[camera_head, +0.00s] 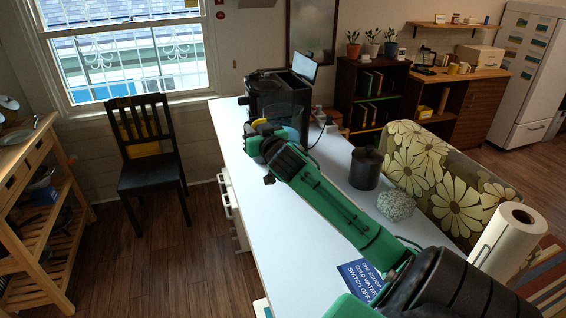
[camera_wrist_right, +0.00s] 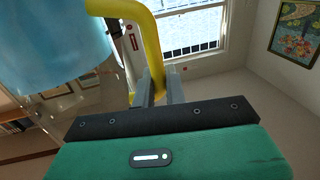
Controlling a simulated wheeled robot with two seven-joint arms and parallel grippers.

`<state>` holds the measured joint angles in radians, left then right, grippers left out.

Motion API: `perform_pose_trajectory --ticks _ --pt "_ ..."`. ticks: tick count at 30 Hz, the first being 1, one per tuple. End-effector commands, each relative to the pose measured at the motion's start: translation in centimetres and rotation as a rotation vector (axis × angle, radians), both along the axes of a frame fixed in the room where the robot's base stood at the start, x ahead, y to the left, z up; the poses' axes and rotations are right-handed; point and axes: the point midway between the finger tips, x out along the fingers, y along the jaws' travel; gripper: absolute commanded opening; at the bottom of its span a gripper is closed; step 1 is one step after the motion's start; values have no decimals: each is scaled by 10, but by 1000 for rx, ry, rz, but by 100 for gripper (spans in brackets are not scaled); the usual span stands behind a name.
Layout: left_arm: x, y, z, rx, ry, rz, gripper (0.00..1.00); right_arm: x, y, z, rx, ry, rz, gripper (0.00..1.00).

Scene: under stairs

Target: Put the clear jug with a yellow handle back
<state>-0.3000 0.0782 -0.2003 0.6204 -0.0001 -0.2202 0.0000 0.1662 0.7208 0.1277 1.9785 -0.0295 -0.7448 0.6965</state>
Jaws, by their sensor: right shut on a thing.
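The clear jug (camera_head: 290,117) is at the far end of the white counter, just in front of a black coffee machine (camera_head: 264,98). Something blue shows in its lower part, and in the right wrist view the jug (camera_wrist_right: 55,45) looks blue at the left. Its yellow handle (camera_wrist_right: 152,40) runs down between the fingers of my right gripper (camera_wrist_right: 157,92). In the head view my right gripper (camera_head: 260,132) is shut on the handle and hides part of the jug. I cannot tell whether the jug's base touches the counter. My left gripper is not in view.
The machine's lid (camera_head: 304,67) stands open.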

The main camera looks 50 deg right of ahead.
Motion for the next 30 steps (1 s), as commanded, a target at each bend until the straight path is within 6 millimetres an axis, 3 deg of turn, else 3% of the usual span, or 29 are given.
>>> perform_pose_trajectory --ticks 11,30 --pt "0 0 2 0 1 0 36 0 0 -4 -2 -2 0 0" --pt "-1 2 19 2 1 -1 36 0 0 -141 -2 1 0 0"
